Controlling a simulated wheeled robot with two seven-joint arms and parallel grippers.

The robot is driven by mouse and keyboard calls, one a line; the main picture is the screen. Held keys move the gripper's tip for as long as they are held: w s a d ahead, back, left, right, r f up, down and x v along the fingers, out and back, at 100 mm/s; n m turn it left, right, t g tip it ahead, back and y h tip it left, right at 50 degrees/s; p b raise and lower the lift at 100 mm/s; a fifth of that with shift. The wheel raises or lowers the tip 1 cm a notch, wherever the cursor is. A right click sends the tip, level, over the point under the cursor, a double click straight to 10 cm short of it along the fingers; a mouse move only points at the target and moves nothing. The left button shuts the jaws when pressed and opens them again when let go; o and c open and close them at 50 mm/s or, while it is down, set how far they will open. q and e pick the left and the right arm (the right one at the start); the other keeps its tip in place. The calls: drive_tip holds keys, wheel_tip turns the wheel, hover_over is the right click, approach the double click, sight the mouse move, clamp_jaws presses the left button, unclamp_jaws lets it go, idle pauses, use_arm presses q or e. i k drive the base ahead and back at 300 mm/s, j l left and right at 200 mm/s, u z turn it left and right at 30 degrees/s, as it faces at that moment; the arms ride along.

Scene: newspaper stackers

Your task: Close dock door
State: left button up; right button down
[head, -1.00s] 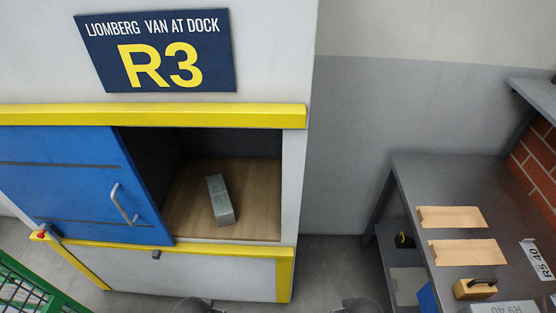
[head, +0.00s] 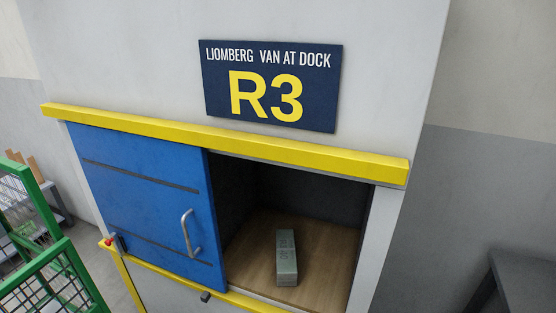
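The blue dock door (head: 150,195) covers the left part of the dock opening and leaves the right part open. A silver vertical handle (head: 188,233) is near the door's right edge. Inside the opening, a grey-green block (head: 287,258) with markings lies on the wooden floor (head: 325,262). Neither of my grippers shows in the head view now.
A yellow rail (head: 230,142) runs above the door, with the R3 sign (head: 271,85) over it. A small dark knob (head: 206,296) sits on the lower yellow edge. A green mesh cage (head: 50,270) stands at the left. A grey table (head: 515,280) is at the lower right.

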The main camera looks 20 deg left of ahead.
sight(156, 196)
drive_tip(key=u, duration=1.55)
